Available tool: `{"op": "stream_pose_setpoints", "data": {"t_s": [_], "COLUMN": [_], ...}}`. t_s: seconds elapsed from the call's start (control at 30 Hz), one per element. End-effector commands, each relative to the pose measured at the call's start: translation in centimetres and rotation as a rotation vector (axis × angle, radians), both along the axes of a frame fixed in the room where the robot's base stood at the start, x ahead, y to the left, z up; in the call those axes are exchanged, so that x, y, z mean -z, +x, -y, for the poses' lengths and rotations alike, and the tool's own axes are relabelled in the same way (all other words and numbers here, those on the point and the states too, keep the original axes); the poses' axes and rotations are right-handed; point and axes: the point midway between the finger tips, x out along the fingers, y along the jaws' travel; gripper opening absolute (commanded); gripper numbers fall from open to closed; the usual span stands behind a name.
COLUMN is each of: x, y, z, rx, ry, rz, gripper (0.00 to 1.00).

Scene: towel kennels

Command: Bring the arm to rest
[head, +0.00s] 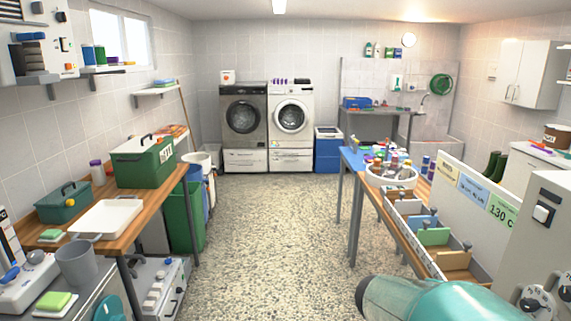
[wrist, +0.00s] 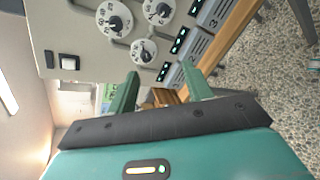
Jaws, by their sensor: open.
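In the wrist view my gripper (wrist: 160,92) shows two green fingers standing apart from a dark bar, with nothing between them. Beyond the fingers are a light panel with round dials (wrist: 115,20) and a row of grey modules (wrist: 205,25). The fingers appear apart from these, though the exact gap is hard to judge. In the head view my teal arm link enters at the bottom right, and the gripper itself is out of that picture.
A wooden table (head: 130,215) stands left. The speckled floor (head: 270,230) between is clear.

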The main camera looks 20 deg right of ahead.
Motion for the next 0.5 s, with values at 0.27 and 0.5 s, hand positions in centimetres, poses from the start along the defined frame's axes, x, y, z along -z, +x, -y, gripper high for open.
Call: {"op": "stream_pose_setpoints", "data": {"t_s": [0.27,0.5], "x": [2.4,1.2], "y": [4.8,8.5], "z": [-12.6,-25.5], "rx": [-0.021,-0.065], "ry": [0.398,0.801], "rz": [0.487,0.849], "gripper": [0.50,0.50]}}
